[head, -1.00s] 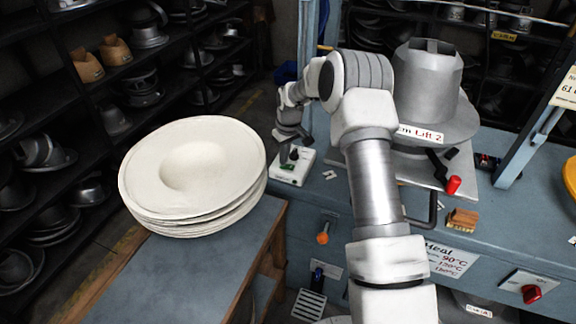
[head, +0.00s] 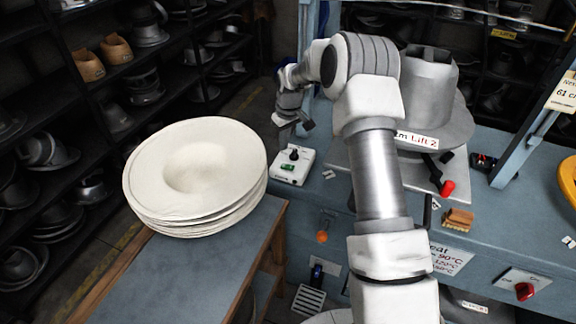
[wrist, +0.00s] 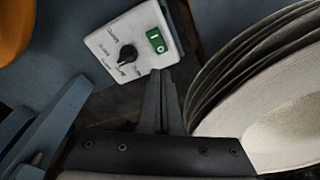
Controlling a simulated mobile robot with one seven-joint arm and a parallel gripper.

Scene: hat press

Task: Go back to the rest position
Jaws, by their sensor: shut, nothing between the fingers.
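My gripper (head: 294,131) is shut and empty. In the head view it hangs just above the back edge of a white control box (head: 293,165) on the blue bench. In the wrist view the closed fingers (wrist: 160,78) point toward the box's lower edge. The box (wrist: 118,42) shows a black knob (wrist: 128,53) and a green switch (wrist: 156,41). The fingers look apart from the box, but the gap is hard to judge. My arm reaches from the lower middle and hides part of the press.
A stack of cream felt hats (head: 150,190) stands on a blue-topped table (head: 150,275) left of the bench, close to my gripper in the wrist view. A grey metal hat mould (head: 428,90) sits on the press, right of my arm. Dark shelves (head: 60,100) with moulds line the left.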

